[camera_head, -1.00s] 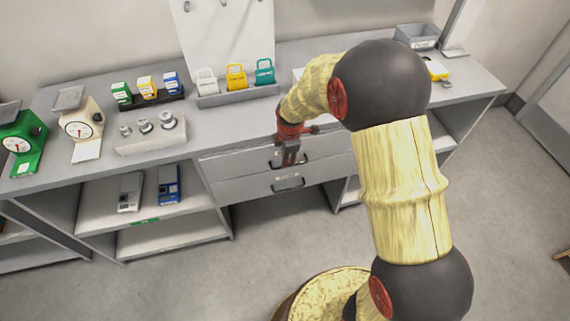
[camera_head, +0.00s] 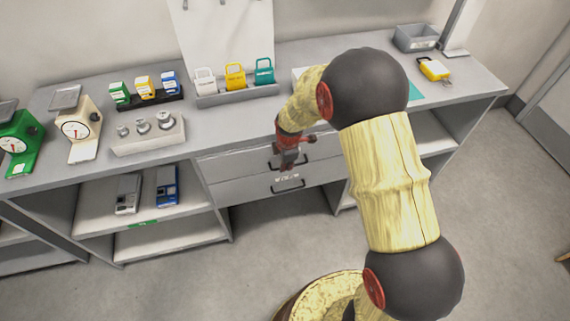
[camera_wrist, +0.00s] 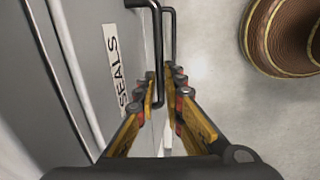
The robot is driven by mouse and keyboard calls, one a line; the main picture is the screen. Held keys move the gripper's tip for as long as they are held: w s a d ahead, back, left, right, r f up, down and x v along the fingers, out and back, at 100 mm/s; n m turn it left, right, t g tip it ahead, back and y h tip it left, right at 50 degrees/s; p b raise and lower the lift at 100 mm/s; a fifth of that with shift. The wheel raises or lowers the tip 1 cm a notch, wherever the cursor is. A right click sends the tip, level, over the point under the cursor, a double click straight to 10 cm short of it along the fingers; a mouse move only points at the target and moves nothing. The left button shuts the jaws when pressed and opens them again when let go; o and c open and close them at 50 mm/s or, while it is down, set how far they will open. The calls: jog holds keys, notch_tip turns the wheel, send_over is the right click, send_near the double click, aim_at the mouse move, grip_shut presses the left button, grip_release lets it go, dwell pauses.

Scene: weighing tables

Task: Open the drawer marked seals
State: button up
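The drawer marked SEALS (camera_wrist: 90,30) is grey and appears shut; its white label reads clearly in the wrist view. Its dark bar handle (camera_wrist: 159,55) runs into the gap between my fingertips. My gripper (camera_wrist: 167,82) is open, with one finger on each side of the bar; I cannot tell whether either finger touches it. In the head view my gripper (camera_head: 284,160) is at the front of the upper drawer (camera_head: 232,163) and hides part of its handle. The lower drawer (camera_head: 240,188) appears shut, with its own handle (camera_head: 288,186) below.
The worktop (camera_head: 220,125) carries scales, weights (camera_head: 143,125), small coloured boxes (camera_head: 145,88), padlocks in a rack (camera_head: 235,97), and a grey bin (camera_head: 416,38). Open shelves with two devices (camera_head: 166,187) are left of the drawers. The floor in front is clear.

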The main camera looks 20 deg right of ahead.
grip_shut()
dwell(0.3)
jog(key=shift+s, duration=0.1)
